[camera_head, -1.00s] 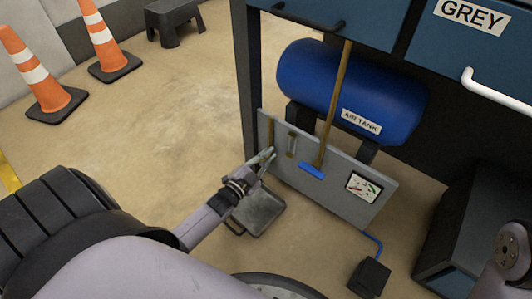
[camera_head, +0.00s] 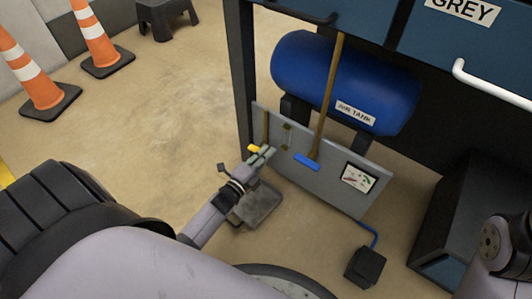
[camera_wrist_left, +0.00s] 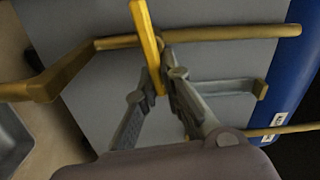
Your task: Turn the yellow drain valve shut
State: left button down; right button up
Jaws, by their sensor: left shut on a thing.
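The yellow drain valve handle (camera_head: 255,149) shows at the left end of the grey panel, just beyond my left gripper's fingertips. In the left wrist view the yellow lever (camera_wrist_left: 146,38) lies across a brass pipe (camera_wrist_left: 225,34), roughly at right angles to it in the picture. My left gripper (camera_head: 264,156) is shut on this lever; in the left wrist view its fingers (camera_wrist_left: 162,80) close around the lever's near end. The valve body behind the lever is mostly hidden. My right gripper is out of view.
A blue-handled valve (camera_head: 306,162) on a tall brass pipe and a gauge (camera_head: 359,178) are on the panel (camera_head: 325,184). A blue air tank (camera_head: 345,82) is behind. A grey tray (camera_head: 262,207) lies below my gripper. Open floor and cones (camera_head: 95,40) are at left.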

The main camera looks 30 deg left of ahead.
pick_arm(q)
jog(key=shift+s+a+f+m, duration=0.1)
jog(key=shift+a+f+m, duration=0.25)
jog(key=shift+m, duration=0.25)
jog(key=shift+a, duration=0.15)
jog(key=c, duration=1.7)
grip_release()
jog(key=shift+r, duration=0.1)
jog(key=shift+s, duration=0.25)
jog(key=s, duration=1.1)
jog(key=shift+s+a, duration=0.25)
jog(key=shift+a, duration=0.1)
